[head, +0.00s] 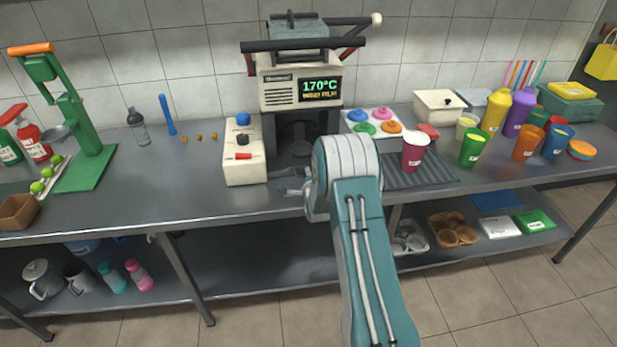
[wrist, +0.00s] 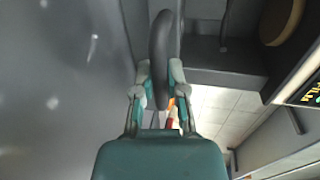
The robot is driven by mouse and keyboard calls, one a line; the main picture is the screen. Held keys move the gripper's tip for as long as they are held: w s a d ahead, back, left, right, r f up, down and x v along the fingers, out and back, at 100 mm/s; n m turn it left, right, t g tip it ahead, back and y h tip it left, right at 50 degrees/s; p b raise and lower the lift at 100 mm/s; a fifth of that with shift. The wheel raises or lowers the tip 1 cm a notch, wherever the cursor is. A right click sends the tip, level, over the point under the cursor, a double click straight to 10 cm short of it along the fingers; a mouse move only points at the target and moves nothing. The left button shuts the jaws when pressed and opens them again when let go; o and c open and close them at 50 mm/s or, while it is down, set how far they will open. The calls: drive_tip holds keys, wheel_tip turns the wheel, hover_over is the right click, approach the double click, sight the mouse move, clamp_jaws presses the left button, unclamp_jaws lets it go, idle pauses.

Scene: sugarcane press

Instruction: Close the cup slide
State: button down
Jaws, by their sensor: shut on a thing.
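The cup sealing machine (head: 302,95) stands at the back of the counter, its display lit at 170°C. Its cup slide sits low at the front, largely hidden by my arm in the head view. In the wrist view a dark curved handle (wrist: 160,35) runs between my fingers, beside a dark grey part of the machine (wrist: 222,58). My gripper (wrist: 160,74) is shut on this handle. In the head view my gripper (head: 292,188) is small and partly hidden at the machine's lower front. How far out the slide stands I cannot tell.
A white control box (head: 243,160) stands close left of the machine. To the right are colored lids (head: 378,115), a maroon cup (head: 414,152) on a dark ribbed mat (head: 430,172), and several bottles and cups. The counter front left of my arm is clear.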

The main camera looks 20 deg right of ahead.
drive_tip(key=shift+f, duration=0.35)
drive_tip(key=c, duration=0.7)
unclamp_jaws()
drive_tip(key=shift+a, duration=0.1)
drive_tip(key=shift+r, duration=0.15)
drive_tip(key=v, duration=1.1)
drive_tip(key=shift+s+a+r, duration=0.1)
drive_tip(key=shift+s, duration=0.25)
